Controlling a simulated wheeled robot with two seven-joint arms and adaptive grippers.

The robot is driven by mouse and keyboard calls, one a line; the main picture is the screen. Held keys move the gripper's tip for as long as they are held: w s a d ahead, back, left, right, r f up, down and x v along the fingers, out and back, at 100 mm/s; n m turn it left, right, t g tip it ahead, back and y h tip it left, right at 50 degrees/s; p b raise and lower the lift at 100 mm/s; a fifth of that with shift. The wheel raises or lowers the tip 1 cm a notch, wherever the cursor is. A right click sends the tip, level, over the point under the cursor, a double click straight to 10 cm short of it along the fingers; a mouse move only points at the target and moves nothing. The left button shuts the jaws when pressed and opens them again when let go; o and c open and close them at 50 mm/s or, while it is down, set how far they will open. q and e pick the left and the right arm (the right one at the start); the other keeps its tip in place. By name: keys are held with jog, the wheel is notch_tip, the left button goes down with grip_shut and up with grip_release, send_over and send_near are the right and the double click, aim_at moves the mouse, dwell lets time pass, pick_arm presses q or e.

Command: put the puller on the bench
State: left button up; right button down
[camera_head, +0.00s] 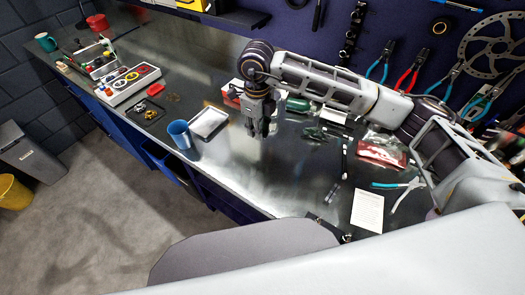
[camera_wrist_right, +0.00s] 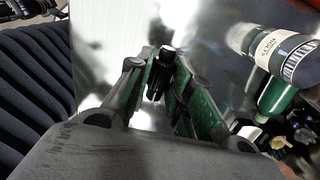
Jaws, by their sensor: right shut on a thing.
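My right gripper (camera_head: 261,128) hangs over the middle of the bench (camera_head: 236,158), pointing down. In the wrist view its green-lined fingers (camera_wrist_right: 163,92) are shut on a small black cylindrical thing, which I take to be the puller (camera_wrist_right: 161,68). The puller sticks out between the fingertips above the shiny bench top. In the head view the fingers mostly hide it. I cannot tell whether its lower end touches the bench. My left gripper is not in view.
A blue cup (camera_head: 179,134) and a white tray (camera_head: 208,122) stand left of the gripper. A green bottle (camera_wrist_right: 277,95) lies close by. Pliers (camera_head: 398,191) and a paper sheet (camera_head: 367,210) lie to the right. Bare bench top shows in front of the gripper.

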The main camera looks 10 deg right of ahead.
jog(key=p, duration=0.1)
send_over(259, 153)
jog(key=shift+w+f, duration=0.15)
jog(key=shift+f, duration=2.65)
jog(key=shift+f+p, duration=0.35)
jog(key=shift+f, duration=1.5)
jog(key=shift+f, duration=0.15)
jog(key=c, duration=1.3)
grip_release()
jog(key=shift+r, duration=0.2)
notch_tip(259, 153, up, 12)
jog(key=shift+f+b, duration=0.1)
jog(key=shift+b, duration=1.1)
